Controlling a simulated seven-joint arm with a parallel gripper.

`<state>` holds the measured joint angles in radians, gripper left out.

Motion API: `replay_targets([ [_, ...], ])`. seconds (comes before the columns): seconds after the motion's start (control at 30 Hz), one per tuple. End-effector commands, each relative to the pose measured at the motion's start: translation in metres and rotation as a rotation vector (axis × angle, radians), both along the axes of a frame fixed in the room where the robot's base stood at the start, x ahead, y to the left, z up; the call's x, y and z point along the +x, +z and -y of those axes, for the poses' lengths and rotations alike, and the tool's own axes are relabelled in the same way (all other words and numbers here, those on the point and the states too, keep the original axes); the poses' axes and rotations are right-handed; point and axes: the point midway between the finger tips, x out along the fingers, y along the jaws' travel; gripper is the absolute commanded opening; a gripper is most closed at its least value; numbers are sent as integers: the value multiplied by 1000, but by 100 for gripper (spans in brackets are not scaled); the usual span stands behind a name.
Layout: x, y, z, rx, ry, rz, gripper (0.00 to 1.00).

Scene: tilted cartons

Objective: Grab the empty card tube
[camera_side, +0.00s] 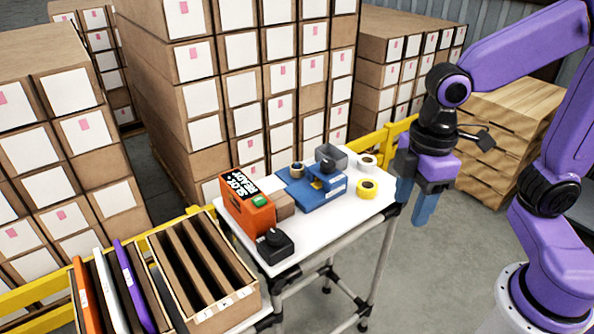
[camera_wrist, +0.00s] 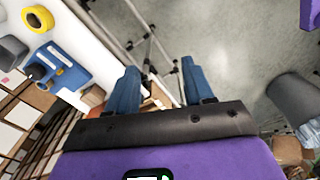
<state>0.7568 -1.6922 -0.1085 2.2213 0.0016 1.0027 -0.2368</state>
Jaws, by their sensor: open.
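I cannot tell for certain which object is the empty card tube. A small tan ring (camera_side: 297,170) stands by the blue tape dispenser (camera_side: 325,190), and a pale roll (camera_side: 367,162) lies at the table's back right. A yellow tape roll (camera_side: 367,189) lies near the right edge and also shows in the wrist view (camera_wrist: 38,18). The dispenser shows there too (camera_wrist: 60,52). My gripper (camera_side: 415,203) is open and empty, beyond the table's right edge, fingers pointing down.
Wooden dividers (camera_side: 205,265) stand at the front left. Stacked cartons (camera_side: 255,80) and a yellow rail (camera_side: 395,133) are behind.

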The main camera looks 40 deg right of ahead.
Motion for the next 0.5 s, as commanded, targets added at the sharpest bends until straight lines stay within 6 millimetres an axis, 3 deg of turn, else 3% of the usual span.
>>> replay_targets([
  [0.03,21,4,-11,-3,11,-1,52],
  [0.23,100,16,-37,-10,78,-1,52],
  [0.5,209,21,-45,-17,167,-3,52],
])
